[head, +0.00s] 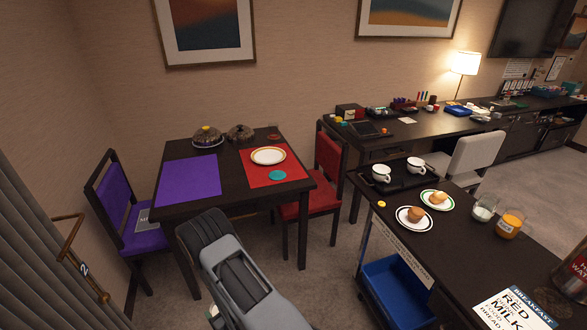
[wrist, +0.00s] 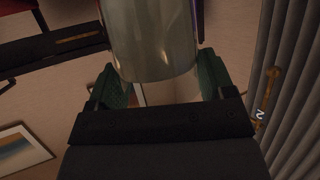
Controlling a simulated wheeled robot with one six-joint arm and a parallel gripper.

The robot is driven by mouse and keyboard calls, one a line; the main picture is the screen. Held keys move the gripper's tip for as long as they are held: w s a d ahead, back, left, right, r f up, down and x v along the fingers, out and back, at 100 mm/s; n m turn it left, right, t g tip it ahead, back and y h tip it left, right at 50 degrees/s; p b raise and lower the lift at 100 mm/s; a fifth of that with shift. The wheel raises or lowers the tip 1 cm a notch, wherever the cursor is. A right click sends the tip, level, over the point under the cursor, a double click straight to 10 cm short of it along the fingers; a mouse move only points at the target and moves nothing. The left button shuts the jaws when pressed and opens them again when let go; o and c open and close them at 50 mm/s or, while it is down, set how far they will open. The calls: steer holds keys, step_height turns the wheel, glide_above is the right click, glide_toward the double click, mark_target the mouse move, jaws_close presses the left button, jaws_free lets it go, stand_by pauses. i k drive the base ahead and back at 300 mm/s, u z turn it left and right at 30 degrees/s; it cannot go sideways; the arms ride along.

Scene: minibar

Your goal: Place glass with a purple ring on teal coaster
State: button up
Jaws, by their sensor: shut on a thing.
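The teal coaster (head: 277,175) lies flat on the red placemat (head: 291,167) on the dark dining table, in front of a white plate. In the wrist view my gripper (wrist: 163,80) has its green pads on either side of a clear glass (wrist: 152,42) and is shut on it. The glass reaches past the top edge of that view, and I cannot make out a purple ring on it. In the head view my grey arm reaches toward the table's front edge; the gripper and held glass do not show there.
A white plate (head: 268,156) sits on the red placemat. A purple placemat (head: 188,181) and two domed items (head: 207,137) are to its left. A purple chair (head: 117,200) and a red chair (head: 327,175) flank the table. A loaded cart (head: 462,238) stands at right.

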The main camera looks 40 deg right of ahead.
mark_target(277, 175)
steer(key=z, duration=0.55)
steer(key=i, duration=0.85)
steer(key=z, duration=0.55)
